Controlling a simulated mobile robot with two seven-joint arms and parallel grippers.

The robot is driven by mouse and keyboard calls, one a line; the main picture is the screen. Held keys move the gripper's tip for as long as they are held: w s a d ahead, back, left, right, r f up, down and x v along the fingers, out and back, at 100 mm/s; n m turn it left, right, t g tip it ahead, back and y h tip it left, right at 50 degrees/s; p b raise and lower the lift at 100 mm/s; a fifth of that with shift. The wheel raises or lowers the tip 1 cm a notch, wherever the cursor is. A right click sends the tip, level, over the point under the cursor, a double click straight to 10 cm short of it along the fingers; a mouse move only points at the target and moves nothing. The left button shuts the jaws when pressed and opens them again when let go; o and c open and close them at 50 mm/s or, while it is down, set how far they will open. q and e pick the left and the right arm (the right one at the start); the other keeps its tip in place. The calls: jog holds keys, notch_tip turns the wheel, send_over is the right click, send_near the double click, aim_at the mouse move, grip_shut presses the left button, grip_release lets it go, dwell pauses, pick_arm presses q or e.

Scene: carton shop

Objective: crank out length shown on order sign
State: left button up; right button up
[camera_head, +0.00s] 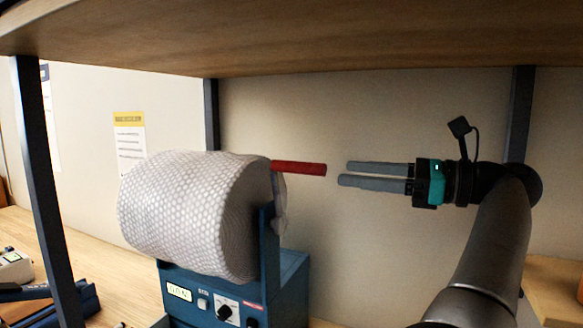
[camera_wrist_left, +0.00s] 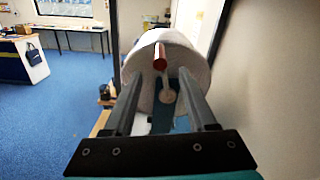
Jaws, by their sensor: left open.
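A large white bubble-wrap roll (camera_head: 190,212) sits on a blue dispenser (camera_head: 285,285). A red crank handle (camera_head: 298,168) sticks out from the roll's right end; it also shows in the left wrist view (camera_wrist_left: 160,62), with a pale round piece (camera_wrist_left: 167,97) below it. My left gripper (camera_head: 345,173) is open and empty, its two fingers pointing at the handle with a small gap between. In the left wrist view the fingers (camera_wrist_left: 173,82) frame the handle. A small lit display (camera_head: 179,291) on the dispenser is too small to read surely. I cannot identify the order sign. My right gripper is not in view.
A wooden shelf (camera_head: 300,38) spans overhead, with dark posts (camera_head: 211,115) below it. A notice with a yellow header (camera_head: 130,140) hangs on the wall behind. Knobs (camera_head: 224,312) sit on the dispenser's front. Bench items (camera_head: 15,266) stand at the left.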

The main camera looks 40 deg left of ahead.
aim_at(276, 166)
pick_arm(q)
jog(key=p+x, duration=0.2)
jog(key=x, duration=1)
jog(key=shift+a, duration=0.1)
jog(key=shift+c, duration=0.3)
grip_shut()
dwell(0.8)
